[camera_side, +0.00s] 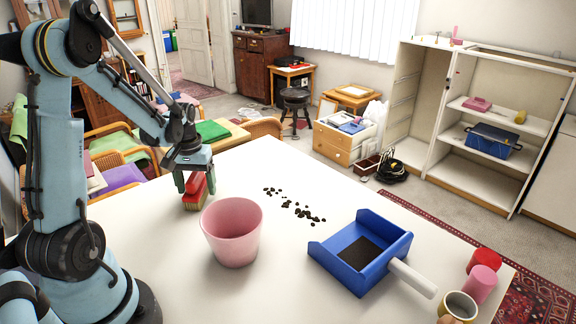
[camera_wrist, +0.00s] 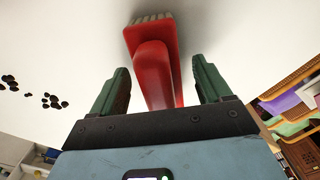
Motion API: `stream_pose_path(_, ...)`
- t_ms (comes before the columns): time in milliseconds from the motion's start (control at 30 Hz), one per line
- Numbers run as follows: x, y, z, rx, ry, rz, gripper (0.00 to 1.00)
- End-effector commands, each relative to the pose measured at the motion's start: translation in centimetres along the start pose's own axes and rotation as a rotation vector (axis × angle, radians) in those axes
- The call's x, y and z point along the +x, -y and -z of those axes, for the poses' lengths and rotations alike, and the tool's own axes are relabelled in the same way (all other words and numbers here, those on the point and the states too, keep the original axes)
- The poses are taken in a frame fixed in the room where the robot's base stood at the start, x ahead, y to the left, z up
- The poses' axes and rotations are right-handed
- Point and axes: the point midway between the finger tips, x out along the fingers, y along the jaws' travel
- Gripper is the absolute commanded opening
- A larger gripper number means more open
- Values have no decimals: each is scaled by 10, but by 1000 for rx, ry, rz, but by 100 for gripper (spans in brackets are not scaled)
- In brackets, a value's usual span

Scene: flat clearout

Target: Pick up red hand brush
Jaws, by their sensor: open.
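The red hand brush (camera_side: 197,189) stands on the white table at the left, beside the pink pot, with its pale bristles down on the table. In the wrist view the red brush (camera_wrist: 153,75) has its handle reaching back between my fingers and its bristles at the top. My gripper (camera_side: 195,184) is open, with its two green fingers on either side of the brush. In the wrist view my gripper (camera_wrist: 162,85) shows gaps between both fingers and the handle.
A pink pot (camera_side: 232,232) stands just right of the brush. Dark crumbs (camera_side: 297,208) lie scattered behind it. A blue dustpan (camera_side: 385,225) holding dark soil sits at the right. A red cup (camera_side: 485,261), a pink cup (camera_side: 480,284) and a yellow mug (camera_side: 459,306) stand near the right edge.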

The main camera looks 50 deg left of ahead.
Motion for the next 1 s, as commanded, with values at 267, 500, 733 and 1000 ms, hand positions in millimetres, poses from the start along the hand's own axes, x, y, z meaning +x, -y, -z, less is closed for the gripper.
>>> stream_pose_path(267, 6, 0, 0, 0, 0, 0, 78)
stream_pose_path(500, 6, 0, 0, 0, 0, 0, 52)
stream_pose_path(733, 6, 0, 0, 0, 0, 0, 20)
stream_pose_path(1000, 4, 0, 0, 0, 0, 0, 15)
